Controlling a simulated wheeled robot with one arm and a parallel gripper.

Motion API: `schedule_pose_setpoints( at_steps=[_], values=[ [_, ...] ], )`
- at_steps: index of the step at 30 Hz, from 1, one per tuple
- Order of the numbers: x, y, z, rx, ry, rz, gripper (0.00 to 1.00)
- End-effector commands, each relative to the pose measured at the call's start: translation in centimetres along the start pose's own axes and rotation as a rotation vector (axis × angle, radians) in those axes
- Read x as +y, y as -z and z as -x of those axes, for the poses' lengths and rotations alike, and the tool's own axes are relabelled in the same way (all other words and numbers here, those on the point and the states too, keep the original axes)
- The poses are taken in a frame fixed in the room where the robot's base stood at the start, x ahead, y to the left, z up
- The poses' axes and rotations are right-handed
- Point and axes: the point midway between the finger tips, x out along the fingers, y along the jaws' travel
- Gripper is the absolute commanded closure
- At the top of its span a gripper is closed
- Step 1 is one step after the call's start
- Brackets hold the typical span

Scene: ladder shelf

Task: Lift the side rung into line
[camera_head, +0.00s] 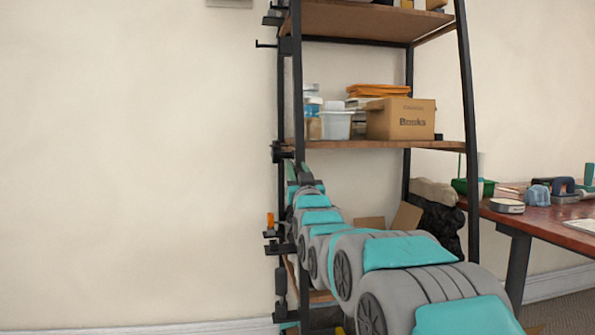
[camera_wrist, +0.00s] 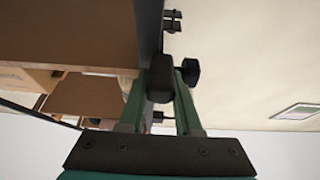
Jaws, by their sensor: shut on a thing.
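The ladder shelf has a black left upright (camera_head: 298,85) that carries several short black side rungs. One side rung (camera_head: 281,152) sits at middle-shelf height, just above the end of my arm. My gripper (camera_head: 302,174) is up against the left upright, small and partly hidden by my arm. In the wrist view my gripper's two green fingers (camera_wrist: 173,78) with dark pads are closed on a dark part, which I take to be this side rung. The pads hide most of it, so I cannot tell its exact tilt.
Other rungs stick out left, above (camera_head: 266,44) and below (camera_head: 274,249); an orange item (camera_head: 270,219) stands near the lower one. The middle shelf board (camera_head: 375,144) carries a books box (camera_head: 402,119) and tubs. A desk (camera_head: 555,222) is right. The left wall side is clear.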

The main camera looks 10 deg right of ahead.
Motion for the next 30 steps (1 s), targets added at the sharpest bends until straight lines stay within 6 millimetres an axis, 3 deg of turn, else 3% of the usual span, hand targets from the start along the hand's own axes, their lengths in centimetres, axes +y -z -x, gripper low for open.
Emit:
schedule_pose_setpoints(
  at_steps=[6, 30],
  values=[
    [-0.01, 0.00, 0.00, 0.000, 0.000, 0.000, 1.00],
    [-0.01, 0.01, 0.00, 0.000, 0.000, 0.000, 1.00]
  ],
)
